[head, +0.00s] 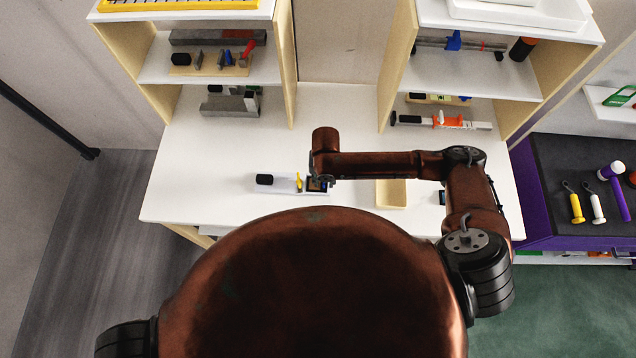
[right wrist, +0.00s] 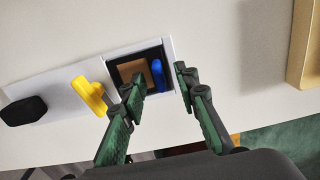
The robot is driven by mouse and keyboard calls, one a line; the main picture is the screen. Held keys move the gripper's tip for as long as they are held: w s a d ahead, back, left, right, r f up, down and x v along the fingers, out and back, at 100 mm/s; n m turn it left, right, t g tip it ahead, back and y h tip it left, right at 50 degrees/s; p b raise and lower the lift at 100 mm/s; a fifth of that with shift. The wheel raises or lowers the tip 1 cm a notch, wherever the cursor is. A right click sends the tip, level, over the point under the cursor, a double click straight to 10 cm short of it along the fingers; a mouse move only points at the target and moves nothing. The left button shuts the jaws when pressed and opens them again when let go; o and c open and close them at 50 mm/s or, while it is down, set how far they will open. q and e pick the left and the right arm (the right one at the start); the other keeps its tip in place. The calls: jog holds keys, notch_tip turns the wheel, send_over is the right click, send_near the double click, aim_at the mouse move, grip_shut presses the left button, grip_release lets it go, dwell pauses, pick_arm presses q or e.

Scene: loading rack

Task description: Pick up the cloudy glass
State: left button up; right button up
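I cannot make out a cloudy glass for sure in either view. My right gripper (right wrist: 158,86) is open, its two green-and-black fingers apart above a small dark square holder (right wrist: 143,59). A tan-brown square piece (right wrist: 133,71) and a blue piece (right wrist: 158,74) sit in that holder. I cannot see anything between the fingertips. In the head view the right gripper (head: 317,182) is small and partly hidden by my arm, over the end of a white strip on the table. My left gripper is not in view.
A yellow tool (right wrist: 91,94) and a black block (right wrist: 24,111) are on the white strip (right wrist: 60,92). A tan open box (head: 391,194) stands to the right on the white table (head: 200,170). Shelves with tools (head: 210,62) rise behind. The table's left part is clear.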

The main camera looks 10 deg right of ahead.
jog(key=shift+c, duration=0.6)
grip_shut()
